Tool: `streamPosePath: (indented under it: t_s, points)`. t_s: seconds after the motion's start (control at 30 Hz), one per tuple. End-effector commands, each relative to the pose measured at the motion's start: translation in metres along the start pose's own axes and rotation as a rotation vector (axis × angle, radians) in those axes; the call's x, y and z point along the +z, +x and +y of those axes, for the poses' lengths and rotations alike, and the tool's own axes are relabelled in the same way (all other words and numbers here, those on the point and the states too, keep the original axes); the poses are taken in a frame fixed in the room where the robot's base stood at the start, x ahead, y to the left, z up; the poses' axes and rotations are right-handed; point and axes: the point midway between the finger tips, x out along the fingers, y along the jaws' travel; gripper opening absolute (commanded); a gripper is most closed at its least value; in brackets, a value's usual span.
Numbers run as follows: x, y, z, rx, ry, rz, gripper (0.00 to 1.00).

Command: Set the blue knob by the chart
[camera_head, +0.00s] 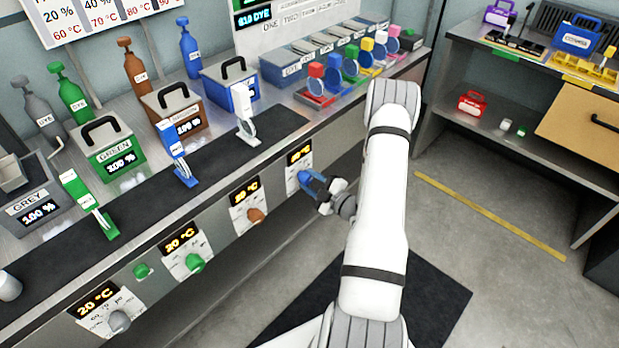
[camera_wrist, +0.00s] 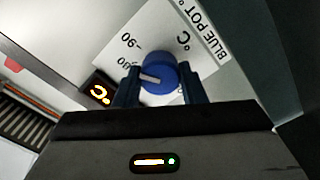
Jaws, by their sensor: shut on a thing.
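The blue knob (camera_wrist: 158,70) sits on the white dial plate marked BLUE POT (camera_wrist: 203,45). My gripper (camera_head: 318,188) is at the right end of the counter's front panel, and in the wrist view its two fingers are shut on the knob, one on each side. The knob's white mark points left in the wrist view, near the partly hidden figures below "90". The blue pot's temperature display (camera_head: 300,154) is lit, but its digits are too small to read surely. The chart (camera_head: 85,18) hangs at the upper left; 60, 70 and 80 °C are readable, partly cropped.
The grey (camera_head: 119,321), green (camera_head: 195,263) and brown (camera_head: 257,215) knobs are left along the panel, under displays reading 20 °C. Pots, bottles and small stands fill the counter. A shelf unit (camera_head: 470,140) stands right. The floor between is clear.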

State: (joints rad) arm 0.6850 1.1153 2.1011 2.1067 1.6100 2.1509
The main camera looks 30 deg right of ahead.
Motion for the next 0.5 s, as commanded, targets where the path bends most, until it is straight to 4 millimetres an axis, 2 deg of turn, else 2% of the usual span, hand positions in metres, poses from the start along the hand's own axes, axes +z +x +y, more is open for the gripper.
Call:
streamPosePath:
  t_s: [0.2, 0.5]
  points:
    - [-0.002, -0.0006, -0.0036, -0.01, 0.168, -0.001, 0.14]
    - [-0.0013, -0.0006, -0.0049, -0.01, 0.301, -0.001, 0.14]
